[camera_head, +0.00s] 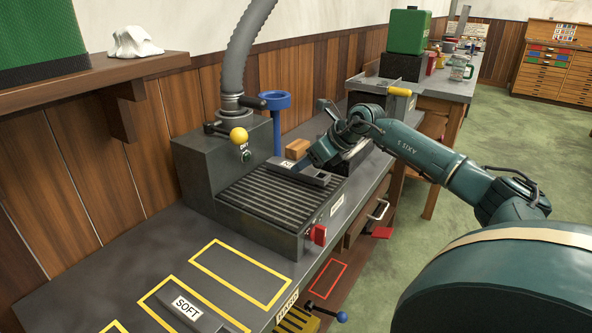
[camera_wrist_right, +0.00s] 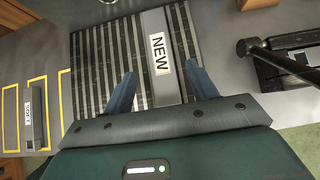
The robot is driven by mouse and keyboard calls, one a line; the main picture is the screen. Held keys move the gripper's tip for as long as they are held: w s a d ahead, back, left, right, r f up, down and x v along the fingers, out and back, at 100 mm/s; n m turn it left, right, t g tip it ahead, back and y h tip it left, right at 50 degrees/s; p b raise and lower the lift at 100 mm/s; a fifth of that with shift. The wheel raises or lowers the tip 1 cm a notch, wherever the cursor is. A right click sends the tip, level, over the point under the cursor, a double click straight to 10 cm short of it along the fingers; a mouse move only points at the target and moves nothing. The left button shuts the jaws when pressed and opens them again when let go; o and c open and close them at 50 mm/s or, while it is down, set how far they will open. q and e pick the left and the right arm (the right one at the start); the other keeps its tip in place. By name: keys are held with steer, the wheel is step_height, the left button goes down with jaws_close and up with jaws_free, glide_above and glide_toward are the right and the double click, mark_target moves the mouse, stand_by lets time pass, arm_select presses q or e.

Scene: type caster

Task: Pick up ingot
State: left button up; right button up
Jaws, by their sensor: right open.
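A grey ingot bar with a white "NEW" label (camera_wrist_right: 160,78) lies on the ribbed dark plate (camera_wrist_right: 96,75) in the right wrist view. In the head view the bar (camera_head: 301,174) lies at the far end of the ribbed plate (camera_head: 268,200), partly hidden by my right gripper. My right gripper (camera_wrist_right: 161,86) is open, with one blue finger on each side of the bar in the wrist view. Whether the fingers touch it, or how high they are above the plate, I cannot tell. Another grey bar labelled "SOFT" (camera_head: 190,311) lies in a yellow outline. My left gripper is not in view.
A blue funnel-topped post (camera_head: 276,118) and a wooden block (camera_head: 297,148) stand close to my right gripper. A yellow-outlined area (camera_head: 240,274) on the bench is empty.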

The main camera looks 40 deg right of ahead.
steer(key=shift+x, duration=1.9)
steer(key=shift+d, duration=0.1)
jaws_close()
steer(key=shift+w+r, duration=0.1)
steer(key=shift+r, duration=0.2)
